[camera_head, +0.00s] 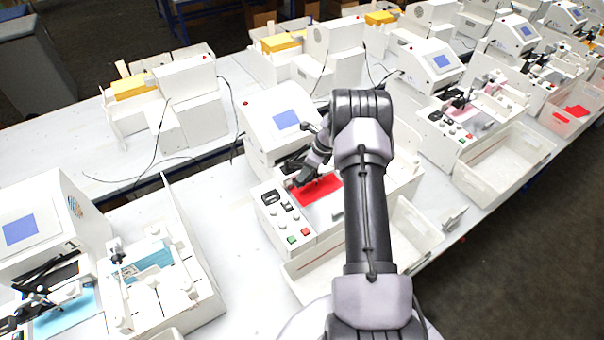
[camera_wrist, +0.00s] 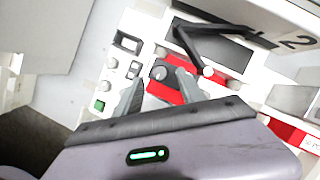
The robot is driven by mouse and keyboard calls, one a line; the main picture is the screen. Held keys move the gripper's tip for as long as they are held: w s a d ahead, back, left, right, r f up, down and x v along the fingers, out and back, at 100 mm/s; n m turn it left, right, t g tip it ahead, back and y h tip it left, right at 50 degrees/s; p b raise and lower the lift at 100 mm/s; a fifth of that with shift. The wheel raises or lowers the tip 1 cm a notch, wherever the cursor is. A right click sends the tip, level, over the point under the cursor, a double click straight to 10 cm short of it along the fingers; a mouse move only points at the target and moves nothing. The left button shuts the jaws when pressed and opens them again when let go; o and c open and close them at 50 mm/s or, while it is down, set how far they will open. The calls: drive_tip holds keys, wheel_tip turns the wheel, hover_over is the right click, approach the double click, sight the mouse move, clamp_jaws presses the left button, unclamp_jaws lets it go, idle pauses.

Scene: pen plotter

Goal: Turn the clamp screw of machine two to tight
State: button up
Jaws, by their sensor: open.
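Machine two (camera_head: 270,112) is a white plotter with a blue screen, under my arm in the head view; its "2" label (camera_wrist: 291,42) shows in the wrist view. A dark round knob (camera_wrist: 159,72), which looks like the clamp screw, sits by the red sheet (camera_head: 318,190). My gripper (camera_wrist: 158,80) is open, its two grey fingers on either side of this knob in the wrist view. I cannot tell whether they touch it. In the head view my gripper (camera_head: 305,182) is over the machine's bed, and the knob is hidden or too small to tell.
A control panel (camera_head: 285,218) with green and red buttons lies left of the bed. A black pen arm (camera_wrist: 196,50) with a white tip is close to my right finger. An empty white tray (camera_head: 408,228) stands in front. Similar machines stand on both sides.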

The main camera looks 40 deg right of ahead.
drive_tip(key=shift+x, duration=1.75)
drive_tip(key=shift+c, duration=0.5)
clamp_jaws()
